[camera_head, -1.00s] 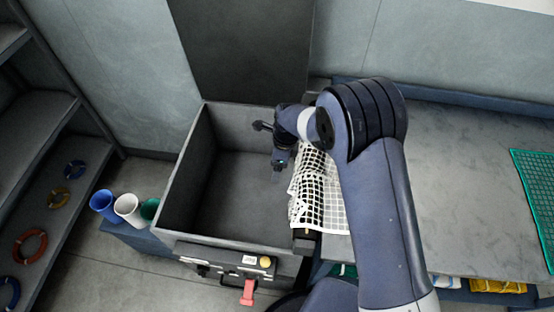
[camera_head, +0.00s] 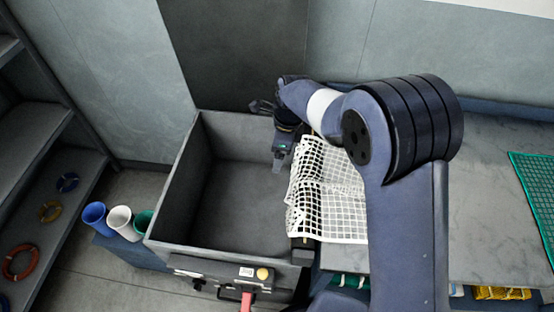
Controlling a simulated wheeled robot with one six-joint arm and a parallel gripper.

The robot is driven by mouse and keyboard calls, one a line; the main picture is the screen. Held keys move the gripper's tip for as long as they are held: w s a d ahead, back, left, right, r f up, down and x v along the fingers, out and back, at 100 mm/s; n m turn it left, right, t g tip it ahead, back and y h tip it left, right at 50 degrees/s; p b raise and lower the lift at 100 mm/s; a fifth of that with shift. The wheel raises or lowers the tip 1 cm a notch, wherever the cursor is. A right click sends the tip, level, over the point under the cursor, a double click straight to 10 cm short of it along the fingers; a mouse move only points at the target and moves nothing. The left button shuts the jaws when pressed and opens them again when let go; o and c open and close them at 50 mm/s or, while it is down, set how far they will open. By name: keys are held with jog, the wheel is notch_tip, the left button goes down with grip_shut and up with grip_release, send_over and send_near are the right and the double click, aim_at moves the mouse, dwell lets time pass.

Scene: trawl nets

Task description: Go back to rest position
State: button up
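My gripper (camera_head: 278,164) hangs at the end of my arm, over the right side of the open grey bin (camera_head: 172,192). Its fingers are small and dark here, and I cannot tell whether they are open or shut. A white net (camera_head: 328,196) lies on the right edge of the bin and on the end of the grey table beside it. The gripper is just left of the net's upper part. My arm hides part of the net and the table.
The grey table (camera_head: 492,190) extends right, with a green net (camera_head: 537,185) on it. Blue, white and green cups (camera_head: 121,221) stand left of the bin. A shelf (camera_head: 48,185) with coloured rings is at the far left.

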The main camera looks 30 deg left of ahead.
jog(key=shift+r, duration=0.45)
jog(key=shift+f, duration=0.1)
notch_tip(320, 180, down, 13)
jog(key=a+y, duration=0.1)
jog(key=a, duration=0.1)
jog(key=shift+s+b, duration=0.35)
jog(key=shift+s, duration=0.1)
dwell(0.3)
